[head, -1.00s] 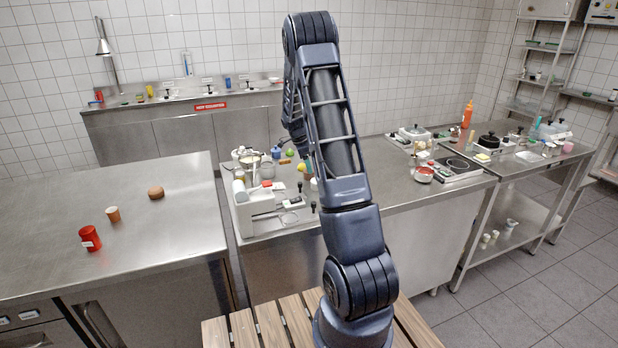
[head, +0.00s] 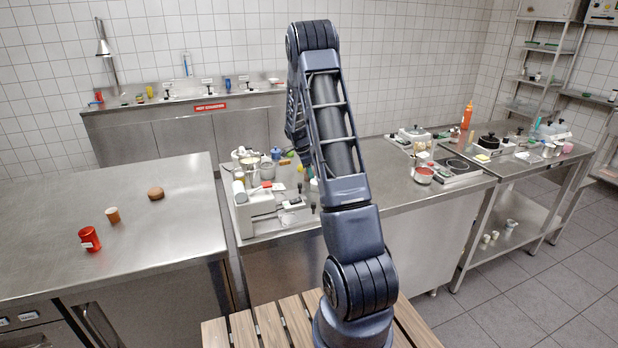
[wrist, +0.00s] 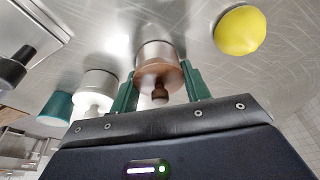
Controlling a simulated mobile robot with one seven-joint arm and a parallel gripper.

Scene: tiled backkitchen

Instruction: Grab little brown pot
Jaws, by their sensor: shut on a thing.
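The little brown pot (wrist: 158,62) shows in the wrist view, with a metallic body and a brown lid with a dark knob. The green fingers of my gripper (wrist: 162,82) stand on either side of it, shut on it. In the head view my arm hides the gripper, and I cannot make out the pot there.
In the wrist view a yellow round fruit (wrist: 240,30) lies right of the pot. A white pot (wrist: 96,92) and a teal container (wrist: 57,106) stand close on the left. In the head view a white machine (head: 256,208) stands on the middle counter.

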